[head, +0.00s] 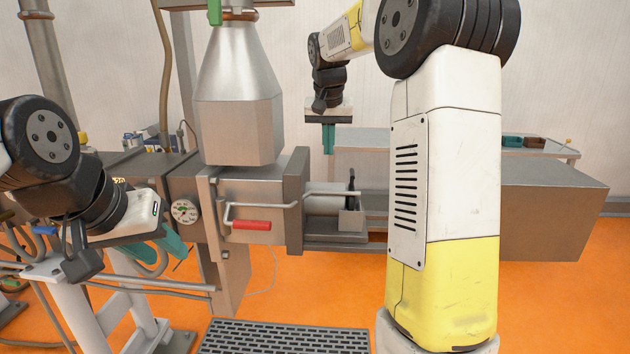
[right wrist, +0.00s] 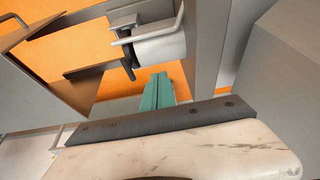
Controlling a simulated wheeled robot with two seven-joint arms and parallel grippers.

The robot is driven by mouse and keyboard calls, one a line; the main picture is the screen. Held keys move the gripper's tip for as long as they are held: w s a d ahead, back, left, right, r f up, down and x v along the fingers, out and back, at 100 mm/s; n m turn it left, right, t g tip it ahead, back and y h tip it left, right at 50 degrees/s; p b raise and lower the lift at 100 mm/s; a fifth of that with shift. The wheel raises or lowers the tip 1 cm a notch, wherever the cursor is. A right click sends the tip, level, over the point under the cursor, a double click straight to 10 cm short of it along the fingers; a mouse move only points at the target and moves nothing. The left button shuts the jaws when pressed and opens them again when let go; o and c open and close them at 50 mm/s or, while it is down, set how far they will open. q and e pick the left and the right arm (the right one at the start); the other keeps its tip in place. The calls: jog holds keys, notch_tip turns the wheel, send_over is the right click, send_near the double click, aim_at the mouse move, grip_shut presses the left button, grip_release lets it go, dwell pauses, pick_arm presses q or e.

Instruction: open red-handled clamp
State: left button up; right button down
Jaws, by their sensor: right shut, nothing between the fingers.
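The red-handled clamp (head: 252,225) is on the front of the grey metal machine block, with its red grip lying level and a bent metal rod running right from it. My left gripper (head: 168,243), with teal fingers, is to the left of the red handle and apart from it; its finger gap is unclear. My right gripper (head: 328,139) is shut and empty, pointing down above and behind the block's right end. Its teal fingers also show together in the right wrist view (right wrist: 157,88). The red handle is not visible in that view.
A steel hopper (head: 238,110) rises above the block. A pressure gauge (head: 184,211) is left of the clamp. A pale cylinder (head: 324,200) with a dark upright piece (head: 351,182) sits right of it, also seen in the wrist view (right wrist: 160,47). A floor grate (head: 285,338) lies below.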

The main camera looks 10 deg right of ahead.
jog(key=x, duration=1)
jog(key=shift+s+a+f, duration=0.1)
jog(key=shift+s+a, duration=0.05)
jog(key=shift+s, duration=0.5)
jog(key=shift+s+a+f, duration=0.15)
jog(key=shift+s, duration=0.5)
jog(key=shift+s+a+f, duration=0.1)
jog(key=shift+s+a, duration=0.1)
jog(key=shift+s, duration=0.45)
jog(key=shift+s, duration=0.1)
